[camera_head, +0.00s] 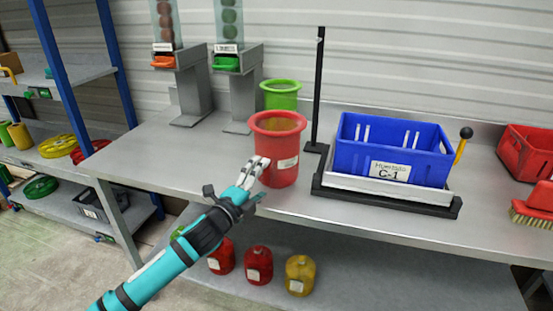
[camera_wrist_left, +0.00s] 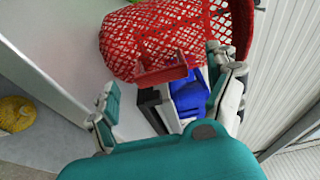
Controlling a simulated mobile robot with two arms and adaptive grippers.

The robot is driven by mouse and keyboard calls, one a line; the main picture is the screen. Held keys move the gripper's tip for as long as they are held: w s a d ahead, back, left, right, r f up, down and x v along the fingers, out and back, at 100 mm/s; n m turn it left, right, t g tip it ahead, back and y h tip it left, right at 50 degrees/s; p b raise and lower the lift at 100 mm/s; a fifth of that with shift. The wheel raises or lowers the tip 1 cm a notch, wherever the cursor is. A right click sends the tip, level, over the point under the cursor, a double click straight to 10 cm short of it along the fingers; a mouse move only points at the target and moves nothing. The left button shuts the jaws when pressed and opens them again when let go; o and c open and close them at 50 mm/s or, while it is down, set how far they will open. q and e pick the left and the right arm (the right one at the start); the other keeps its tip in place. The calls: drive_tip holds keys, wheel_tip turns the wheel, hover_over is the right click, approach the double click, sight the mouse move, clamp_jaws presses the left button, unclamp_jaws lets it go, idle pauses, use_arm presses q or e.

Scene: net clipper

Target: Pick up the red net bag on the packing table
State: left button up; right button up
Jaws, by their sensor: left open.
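The red net bag (camera_head: 279,150) stands upright near the front edge of the grey packing table (camera_head: 140,160) in the head view. It has a wide round rim and a white label. In the left wrist view its red mesh (camera_wrist_left: 150,35) fills the top, beyond the fingers. My left gripper (camera_head: 254,178) is open at the lower left side of the bag. The wrist view shows its two fingers spread apart (camera_wrist_left: 168,95). One fingertip looks close to the bag; I cannot tell whether it touches. My right gripper is in neither view.
A green net bag (camera_head: 281,96) stands behind the red one. A blue crate (camera_head: 392,148) labelled C-1 sits on a stand to the right, with a black post (camera_head: 317,90) between. Two dispensers stand at the back left. Red and yellow containers sit on the lower shelf.

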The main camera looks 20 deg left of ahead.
sight(276, 155)
use_arm(q)
drive_tip(key=shift+x, duration=1.5)
drive_tip(key=shift+s+a, duration=0.1)
drive_tip(key=c, duration=1)
drive_tip(key=shift+c, duration=0.2)
